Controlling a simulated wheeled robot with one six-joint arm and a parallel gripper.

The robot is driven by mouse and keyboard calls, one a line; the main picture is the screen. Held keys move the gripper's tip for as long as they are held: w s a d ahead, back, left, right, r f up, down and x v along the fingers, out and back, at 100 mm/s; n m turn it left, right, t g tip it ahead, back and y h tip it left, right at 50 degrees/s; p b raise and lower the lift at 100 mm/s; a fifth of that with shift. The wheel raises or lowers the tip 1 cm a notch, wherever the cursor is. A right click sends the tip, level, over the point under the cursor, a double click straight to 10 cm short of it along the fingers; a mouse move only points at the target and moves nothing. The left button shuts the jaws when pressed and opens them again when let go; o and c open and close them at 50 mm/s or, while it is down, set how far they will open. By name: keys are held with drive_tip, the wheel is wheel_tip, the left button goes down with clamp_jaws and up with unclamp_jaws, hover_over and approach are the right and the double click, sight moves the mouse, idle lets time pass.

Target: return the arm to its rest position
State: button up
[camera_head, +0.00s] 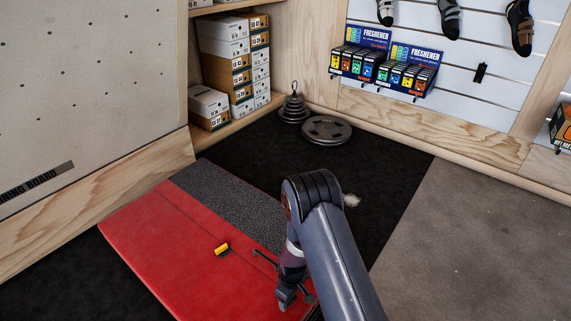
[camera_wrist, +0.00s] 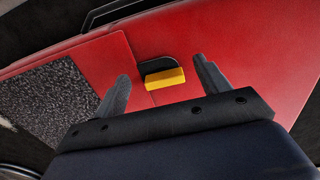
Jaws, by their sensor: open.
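My gripper (camera_wrist: 160,88) is open, with its two fingers spread apart and nothing held between them. In the head view my arm reaches down over the red mat (camera_head: 150,235), and the gripper (camera_head: 282,278) is low above it, partly hidden by my own arm. A small yellow and black object (camera_head: 222,249) lies on the mat to the left of the gripper. In the wrist view this yellow and black object (camera_wrist: 165,77) shows beyond the hand, between the lines of the two fingers. I cannot tell its exact distance from the fingertips.
A grey textured strip (camera_head: 230,205) crosses the mat. Weight plates (camera_head: 326,130) and a stack of smaller weights (camera_head: 294,108) stand on the black floor behind. Shelved boxes (camera_head: 235,60) are at the back left. A freshener display (camera_head: 385,65) hangs on the slatted wall. Grey floor at right is clear.

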wheel_tip(320, 180, down, 3)
drive_tip(key=shift+r+b, duration=0.15)
drive_tip(key=shift+b, duration=0.25)
drive_tip(key=shift+r+m+p, duration=0.3)
drive_tip(key=shift+r+p, duration=0.05)
drive_tip(key=shift+p, duration=0.1)
drive_tip(key=shift+m, duration=0.5)
drive_tip(key=m+p, duration=0.2)
drive_tip(key=m, duration=0.4)
drive_tip(key=shift+r+m+p, duration=0.1)
drive_tip(key=shift+m+p, duration=0.2)
drive_tip(key=shift+m, duration=0.1)
drive_tip(key=m+p, duration=0.2)
drive_tip(key=m, duration=0.2)
drive_tip(key=shift+m, duration=0.3)
drive_tip(key=m+p, duration=0.2)
drive_tip(key=m, duration=0.1)
drive_tip(key=shift+m, duration=0.4)
drive_tip(key=shift+m+p, duration=0.45)
drive_tip(key=shift+m, duration=0.05)
